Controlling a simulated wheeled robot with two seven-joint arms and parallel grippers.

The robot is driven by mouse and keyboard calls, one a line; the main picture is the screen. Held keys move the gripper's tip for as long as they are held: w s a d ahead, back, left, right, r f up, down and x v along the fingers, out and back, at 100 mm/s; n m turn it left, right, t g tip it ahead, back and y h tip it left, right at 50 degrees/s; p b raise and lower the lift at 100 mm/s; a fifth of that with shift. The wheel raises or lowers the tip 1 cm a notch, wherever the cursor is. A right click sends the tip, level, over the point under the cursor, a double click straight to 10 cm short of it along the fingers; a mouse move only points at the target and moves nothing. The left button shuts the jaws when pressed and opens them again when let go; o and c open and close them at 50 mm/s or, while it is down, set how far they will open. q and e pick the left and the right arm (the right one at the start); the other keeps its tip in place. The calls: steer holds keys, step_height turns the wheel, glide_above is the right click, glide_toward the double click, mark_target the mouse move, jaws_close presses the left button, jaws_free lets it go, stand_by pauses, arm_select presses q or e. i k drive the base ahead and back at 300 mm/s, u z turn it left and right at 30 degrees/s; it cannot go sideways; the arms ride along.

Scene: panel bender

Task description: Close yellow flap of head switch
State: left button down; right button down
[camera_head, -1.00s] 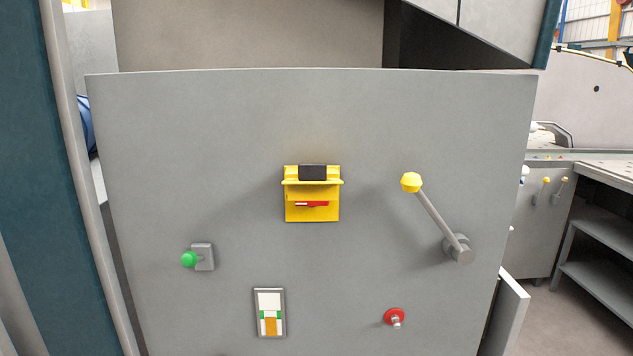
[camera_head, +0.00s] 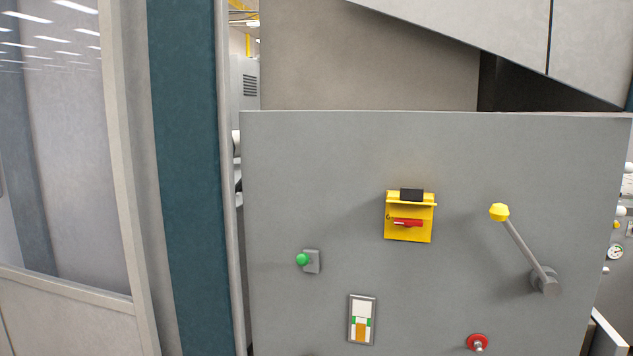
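The yellow head switch (camera_head: 407,232) is mounted on the upper middle of a grey panel. A red handle (camera_head: 407,222) lies across its face. Its yellow flap (camera_head: 422,201) appears raised at the top, sticking outward as a narrow ledge above the red handle. A black block (camera_head: 411,195) sits at the top of the switch. Neither of my grippers shows in the head view.
The grey panel (camera_head: 450,150) also bears a green knob (camera_head: 303,259), a lever with a yellow ball (camera_head: 499,212), a red button (camera_head: 478,342) and a white, green and orange switch (camera_head: 362,320). A teal post (camera_head: 185,180) and windowed frame stand at left.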

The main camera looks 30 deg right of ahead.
mark_target(410, 204)
steer(key=u, duration=0.2)
steer(key=i, duration=0.9)
steer(key=z, duration=0.35)
